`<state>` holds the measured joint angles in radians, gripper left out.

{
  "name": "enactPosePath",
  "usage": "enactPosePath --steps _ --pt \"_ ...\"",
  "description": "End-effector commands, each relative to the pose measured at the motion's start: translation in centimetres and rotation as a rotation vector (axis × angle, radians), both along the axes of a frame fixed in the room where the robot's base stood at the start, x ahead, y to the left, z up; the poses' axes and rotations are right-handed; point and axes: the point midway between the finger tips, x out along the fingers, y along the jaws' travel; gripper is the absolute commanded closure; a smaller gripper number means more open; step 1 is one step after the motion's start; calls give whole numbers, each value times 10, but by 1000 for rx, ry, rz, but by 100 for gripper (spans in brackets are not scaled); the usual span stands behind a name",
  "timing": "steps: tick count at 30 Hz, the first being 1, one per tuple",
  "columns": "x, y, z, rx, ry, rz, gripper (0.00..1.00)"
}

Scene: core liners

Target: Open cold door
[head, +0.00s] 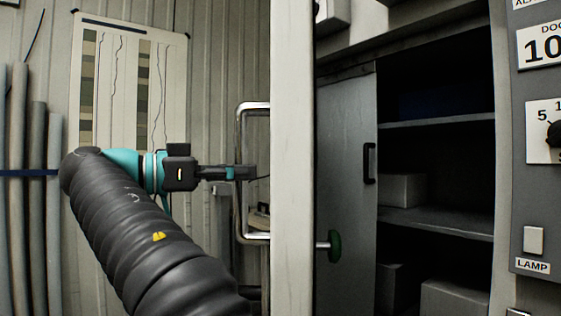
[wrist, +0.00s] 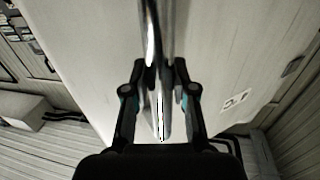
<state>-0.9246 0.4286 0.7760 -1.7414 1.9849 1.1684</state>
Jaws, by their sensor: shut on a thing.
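The cold door (head: 292,160) is a pale panel seen nearly edge-on, standing out towards me. A dark shelved space shows to its right. Its chrome bar handle (head: 239,205) is on the door's left face. My gripper (head: 240,173) reaches the upright of this bar from the left. In the wrist view the handle (wrist: 152,35) runs between the two fingers of my gripper (wrist: 160,75), which are shut on it. The pale door face (wrist: 90,45) lies behind the bar. A green knob (head: 334,245) sticks out on the door's other side. The hinge is not clear.
Right of the door are a grey panel (head: 347,200) with a black pull, and shelves (head: 440,222) with boxes. A control panel (head: 536,200) stands far right. Grey tubes (head: 38,200) and a wall chart (head: 128,85) are at left.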

Motion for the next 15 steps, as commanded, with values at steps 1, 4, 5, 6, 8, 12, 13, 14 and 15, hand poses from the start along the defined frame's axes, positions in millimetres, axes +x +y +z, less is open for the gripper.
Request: enactPosePath --steps 1,4,5,6,8,12,13,14,15 --pt "-1 7 1 -2 2 5 100" --pt "-3 13 0 -2 2 4 100" --pt "-3 14 0 -2 2 3 100" --pt "-3 15 0 -3 2 2 100" --pt "-4 16 0 -3 2 0 100" --pt "-3 14 0 -3 2 -4 100" --pt "-2 14 0 -3 2 -5 100" --pt "-2 13 0 -3 2 -6 100" --pt "-2 13 0 -3 2 -6 100"
